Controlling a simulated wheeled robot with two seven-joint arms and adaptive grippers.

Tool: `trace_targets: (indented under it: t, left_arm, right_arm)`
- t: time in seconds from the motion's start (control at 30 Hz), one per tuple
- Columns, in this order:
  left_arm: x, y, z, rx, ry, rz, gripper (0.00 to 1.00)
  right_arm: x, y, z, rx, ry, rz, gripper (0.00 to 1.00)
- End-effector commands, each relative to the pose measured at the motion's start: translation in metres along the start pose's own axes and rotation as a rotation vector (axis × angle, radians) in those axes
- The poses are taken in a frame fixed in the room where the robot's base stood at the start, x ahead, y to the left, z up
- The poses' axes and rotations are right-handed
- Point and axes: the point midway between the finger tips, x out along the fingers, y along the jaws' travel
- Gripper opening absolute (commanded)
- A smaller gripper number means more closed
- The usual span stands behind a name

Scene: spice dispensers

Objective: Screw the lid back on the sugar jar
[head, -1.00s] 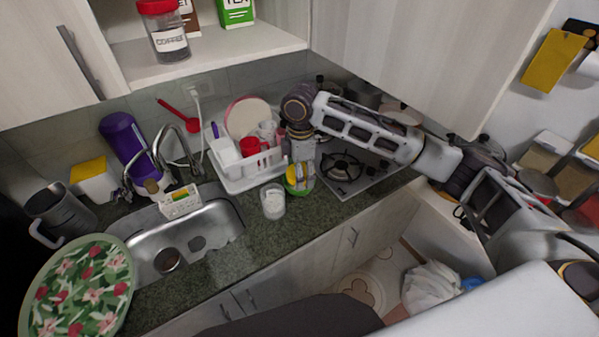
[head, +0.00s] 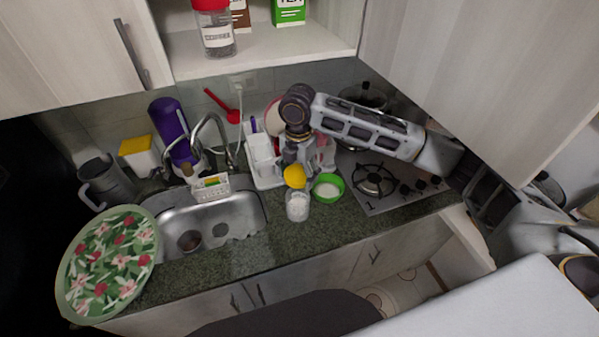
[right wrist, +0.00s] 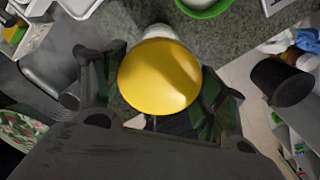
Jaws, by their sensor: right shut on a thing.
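The sugar jar (head: 298,207) is a small clear jar with white contents, standing on the counter right of the sink. A round yellow lid (head: 295,176) is held by my right gripper (head: 292,160), just behind and above the jar in the head view. In the right wrist view the yellow lid (right wrist: 160,77) fills the space between the fingers, and part of the jar (right wrist: 160,32) shows beyond it. I cannot tell whether lid and jar touch. My left gripper is not in view.
A green bowl (head: 328,187) with pale contents stands right of the jar. The dish rack (head: 264,168) is behind, the stove (head: 385,186) to the right, and the sink (head: 205,222) to the left. The counter's front strip (head: 320,225) is clear.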

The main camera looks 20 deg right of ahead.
Motion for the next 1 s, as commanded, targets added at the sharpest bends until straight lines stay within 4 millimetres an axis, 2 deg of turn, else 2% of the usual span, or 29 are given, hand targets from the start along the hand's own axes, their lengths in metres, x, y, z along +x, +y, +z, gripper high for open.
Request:
trace_targets:
  t: [0.2, 0.4, 1.0]
  left_arm:
    - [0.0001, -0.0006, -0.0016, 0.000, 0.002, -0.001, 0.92]
    - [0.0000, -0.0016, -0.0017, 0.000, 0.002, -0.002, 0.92]
    - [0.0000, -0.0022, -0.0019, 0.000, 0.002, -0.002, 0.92]
  right_arm:
    - [0.0001, 0.0012, -0.0009, -0.163, 0.001, 0.000, 0.55]
    - [0.0000, 0.0015, -0.0010, -0.255, 0.001, 0.001, 0.55]
    - [0.0000, 0.0015, -0.0011, -0.279, 0.002, 0.002, 0.55]
